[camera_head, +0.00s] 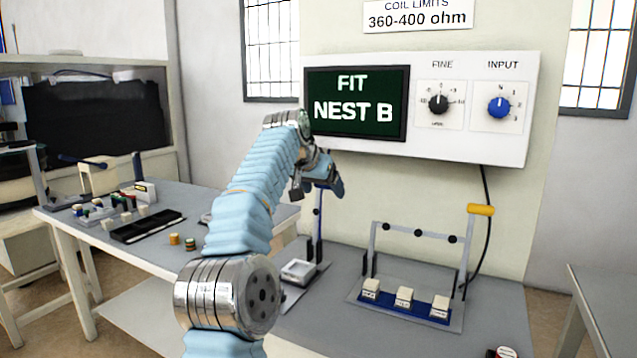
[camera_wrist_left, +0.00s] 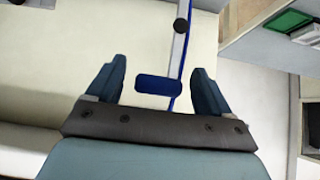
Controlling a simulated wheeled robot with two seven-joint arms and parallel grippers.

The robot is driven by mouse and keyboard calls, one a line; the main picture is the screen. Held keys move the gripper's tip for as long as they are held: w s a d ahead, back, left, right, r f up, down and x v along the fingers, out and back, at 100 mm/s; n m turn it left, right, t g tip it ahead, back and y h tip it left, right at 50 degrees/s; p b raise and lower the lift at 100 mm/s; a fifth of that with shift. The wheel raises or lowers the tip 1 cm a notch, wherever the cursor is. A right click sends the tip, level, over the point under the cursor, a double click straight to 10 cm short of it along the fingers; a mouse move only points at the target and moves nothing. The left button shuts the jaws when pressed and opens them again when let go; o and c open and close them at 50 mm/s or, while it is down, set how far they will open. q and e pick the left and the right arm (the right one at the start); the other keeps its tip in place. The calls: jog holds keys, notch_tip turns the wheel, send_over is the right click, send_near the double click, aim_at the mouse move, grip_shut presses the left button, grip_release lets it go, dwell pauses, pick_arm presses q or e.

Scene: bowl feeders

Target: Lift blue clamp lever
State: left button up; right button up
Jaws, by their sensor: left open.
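The blue clamp lever shows in the left wrist view as a blue grip (camera_wrist_left: 158,85) on a thin grey arm with blue edges. The grip lies between my left gripper's two dark blue fingers, with a visible gap on both sides. My left gripper (camera_wrist_left: 158,68) is open and holds nothing. In the head view my left gripper (camera_head: 319,185) is over the clamp's upright blue post (camera_head: 318,225), and it hides the lever's upper part. My right gripper is in neither view.
A small white tray (camera_head: 298,271) sits by the clamp's foot. To the right, a frame with a yellow-handled lever (camera_head: 480,210) stands around a blue strip with three pale blocks. A panel (camera_head: 460,145) hangs behind. The left table (camera_head: 180,205) carries a black tray and small parts.

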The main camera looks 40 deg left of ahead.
pick_arm(q)
jog(key=v, duration=1.3)
jog(key=shift+s+r, duration=0.15)
jog(key=shift+s, duration=0.05)
